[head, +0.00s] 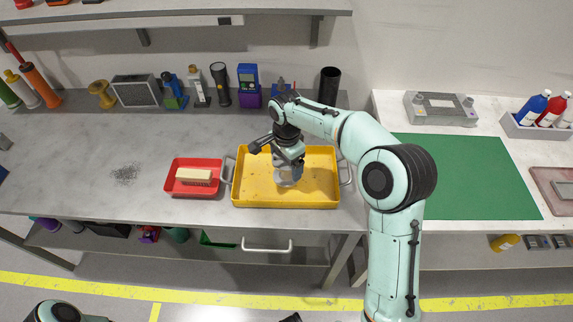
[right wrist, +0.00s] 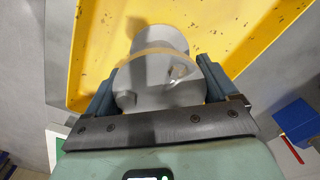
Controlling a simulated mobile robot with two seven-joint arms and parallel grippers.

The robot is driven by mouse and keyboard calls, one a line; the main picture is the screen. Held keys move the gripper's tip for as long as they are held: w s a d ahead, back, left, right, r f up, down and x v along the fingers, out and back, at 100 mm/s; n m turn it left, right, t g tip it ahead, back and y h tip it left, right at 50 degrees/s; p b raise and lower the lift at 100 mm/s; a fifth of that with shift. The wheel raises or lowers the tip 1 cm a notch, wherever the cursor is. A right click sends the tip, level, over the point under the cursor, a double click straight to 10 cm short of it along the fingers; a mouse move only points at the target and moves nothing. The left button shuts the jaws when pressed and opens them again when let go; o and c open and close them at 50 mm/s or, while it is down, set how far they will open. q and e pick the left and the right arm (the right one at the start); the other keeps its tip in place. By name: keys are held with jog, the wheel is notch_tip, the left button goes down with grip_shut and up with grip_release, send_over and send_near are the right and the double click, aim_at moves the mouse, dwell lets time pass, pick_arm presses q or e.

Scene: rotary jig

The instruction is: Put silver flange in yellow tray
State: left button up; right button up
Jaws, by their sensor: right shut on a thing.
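The silver flange (head: 284,177) is over the yellow tray (head: 322,190), within its rim in the head view. My right gripper (head: 289,163) points down over the tray and is shut on the flange. In the right wrist view the flange (right wrist: 160,72) sits between the two fingers of the gripper (right wrist: 157,88), with the yellow tray floor (right wrist: 105,45) behind it. I cannot tell whether the flange touches the tray floor. The gripper partly hides the flange in the head view. My left gripper is not in view.
A red tray (head: 179,187) with a brush (head: 194,175) stands left of the yellow tray. Bottles, a flashlight (head: 220,84) and a black cylinder (head: 329,86) line the back. A green mat (head: 470,175) lies on the right table. The grey bench (head: 75,155) has clear room left.

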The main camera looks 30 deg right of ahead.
jog(key=shift+f, duration=0.35)
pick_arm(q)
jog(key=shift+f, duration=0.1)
pick_arm(e)
jog(key=shift+f, duration=0.2)
jog(key=o, duration=1)
jog(key=shift+r, duration=0.15)
notch_tip(320, 180, up, 12)
jog(key=shift+r+p, duration=0.1)
jog(key=shift+p, duration=0.85)
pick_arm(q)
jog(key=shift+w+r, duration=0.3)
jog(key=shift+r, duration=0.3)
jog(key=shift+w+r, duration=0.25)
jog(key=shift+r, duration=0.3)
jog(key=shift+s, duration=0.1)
